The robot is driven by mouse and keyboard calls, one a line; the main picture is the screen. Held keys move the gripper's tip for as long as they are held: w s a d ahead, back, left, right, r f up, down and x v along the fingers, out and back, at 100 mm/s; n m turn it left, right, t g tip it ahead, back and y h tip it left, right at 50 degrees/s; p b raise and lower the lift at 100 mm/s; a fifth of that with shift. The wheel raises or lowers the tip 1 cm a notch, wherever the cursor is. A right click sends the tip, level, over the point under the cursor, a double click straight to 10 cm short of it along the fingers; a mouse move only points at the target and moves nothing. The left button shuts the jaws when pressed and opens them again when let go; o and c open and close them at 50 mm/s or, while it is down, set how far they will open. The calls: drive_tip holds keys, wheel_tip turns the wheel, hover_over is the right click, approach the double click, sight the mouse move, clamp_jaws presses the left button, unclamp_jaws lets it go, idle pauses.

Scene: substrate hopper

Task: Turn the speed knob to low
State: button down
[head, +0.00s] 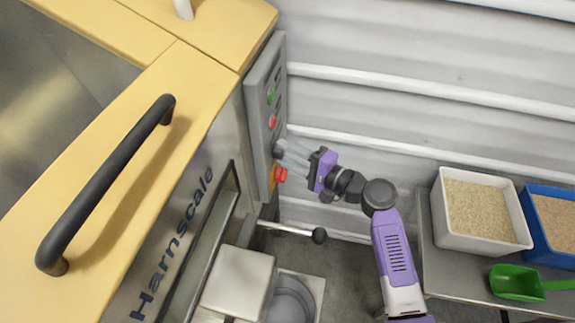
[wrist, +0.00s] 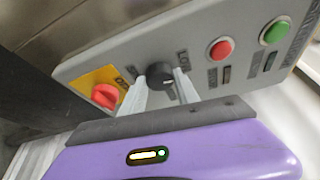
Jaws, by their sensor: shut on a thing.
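The speed knob (wrist: 160,76) is a round black dial with a white pointer mark on the grey control panel (wrist: 204,95). In the head view the panel (head: 254,92) is seen nearly edge-on, and the knob (head: 279,148) shows at my fingertips. My gripper (wrist: 164,88) has one pale finger on each side of the knob and is shut on it. In the head view my gripper (head: 283,153) reaches the panel from the right.
A red button (wrist: 221,49) and a green button (wrist: 274,31) lie right of the knob in the wrist view. A red switch on a yellow plate (wrist: 85,77) lies left. A white tray (head: 438,212) stands right.

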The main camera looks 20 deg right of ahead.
drive_tip(key=shift+f+n+b, duration=0.35)
drive_tip(key=shift+n+b, duration=0.25)
drive_tip(key=shift+b, duration=0.65)
drive_tip(key=shift+r+n+b, duration=0.2)
drive_tip(key=shift+n+b, duration=0.1)
drive_tip(key=shift+b, duration=0.25)
drive_tip(key=c, duration=0.9)
unclamp_jaws()
drive_tip(key=v, duration=0.7)
drive_tip(key=shift+s+d, duration=0.2)
drive_tip(key=shift+s, duration=0.2)
drive_tip(key=shift+f, duration=0.15)
